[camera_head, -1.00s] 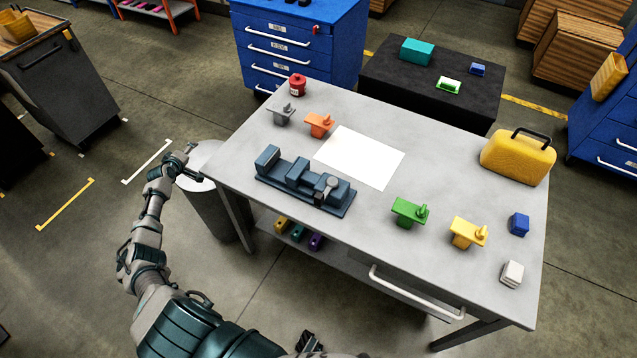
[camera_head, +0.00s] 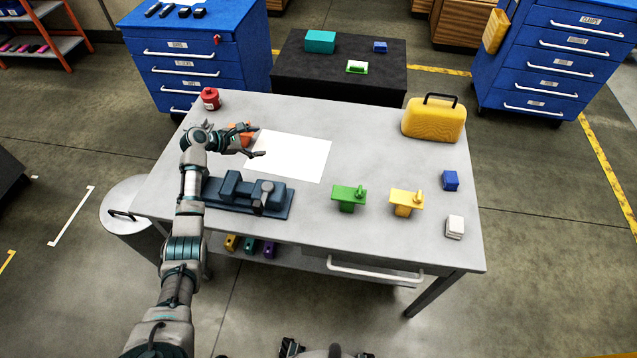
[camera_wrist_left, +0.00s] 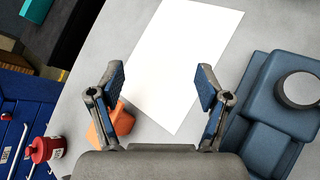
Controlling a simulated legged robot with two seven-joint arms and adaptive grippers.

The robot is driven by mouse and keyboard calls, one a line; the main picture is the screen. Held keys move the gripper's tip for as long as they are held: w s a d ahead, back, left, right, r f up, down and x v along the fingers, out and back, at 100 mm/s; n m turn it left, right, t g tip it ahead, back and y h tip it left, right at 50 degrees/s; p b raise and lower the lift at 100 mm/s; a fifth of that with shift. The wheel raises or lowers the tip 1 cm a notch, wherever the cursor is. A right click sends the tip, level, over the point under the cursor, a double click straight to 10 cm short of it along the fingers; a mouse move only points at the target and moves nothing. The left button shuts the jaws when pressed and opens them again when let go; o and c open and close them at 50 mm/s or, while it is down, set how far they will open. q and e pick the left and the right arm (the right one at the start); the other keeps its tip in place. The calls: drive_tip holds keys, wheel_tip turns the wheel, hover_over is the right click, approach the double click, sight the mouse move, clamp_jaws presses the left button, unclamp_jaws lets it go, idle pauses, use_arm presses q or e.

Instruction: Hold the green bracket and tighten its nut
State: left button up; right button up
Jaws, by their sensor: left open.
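The green bracket (camera_head: 349,197) stands on the grey workbench, right of the dark blue vise (camera_head: 234,192). A small green upright piece shows on its right end; I cannot make out the nut's detail. My left gripper (camera_head: 257,141) is open and empty above the bench, by the left edge of the white sheet, far left of the green bracket. In the left wrist view my gripper (camera_wrist_left: 160,85) has its fingers wide apart, with the sheet beyond them. The orange bracket (camera_wrist_left: 117,123) is partly hidden behind one finger.
The yellow bracket (camera_head: 405,202), blue block (camera_head: 450,181), white block (camera_head: 454,227) and yellow case (camera_head: 433,122) stand on the right of the bench (camera_head: 300,225). A red can (camera_head: 210,98) is at the back left. The white sheet (camera_head: 297,157) lies flat in the middle.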

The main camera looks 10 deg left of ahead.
use_arm(q)
drive_tip(key=s+d+f+m+g+h, duration=0.1)
drive_tip(key=d+f+g, duration=0.1)
drive_tip(key=d, duration=0.4)
drive_tip(key=s+d+f+g, duration=0.1)
drive_tip(key=s+d+g, duration=0.1)
drive_tip(key=d, duration=0.3)
drive_tip(key=m+g, duration=0.2)
drive_tip(key=g, duration=0.3)
approach(333, 191)
drive_tip(key=x, duration=1.2)
drive_tip(key=shift+a+f, duration=0.2)
drive_tip(key=shift+f, duration=0.05)
drive_tip(key=shift+d+f+t, duration=0.3)
drive_tip(key=shift+d+f, duration=0.05)
drive_tip(key=shift+d, duration=0.25)
drive_tip(key=shift+a, duration=0.2)
drive_tip(key=c, duration=1.4)
drive_tip(key=shift+w+r, duration=0.1)
drive_tip(key=shift+c, duration=0.2)
drive_tip(key=shift+d+r, duration=0.1)
drive_tip(key=shift+r, duration=0.1)
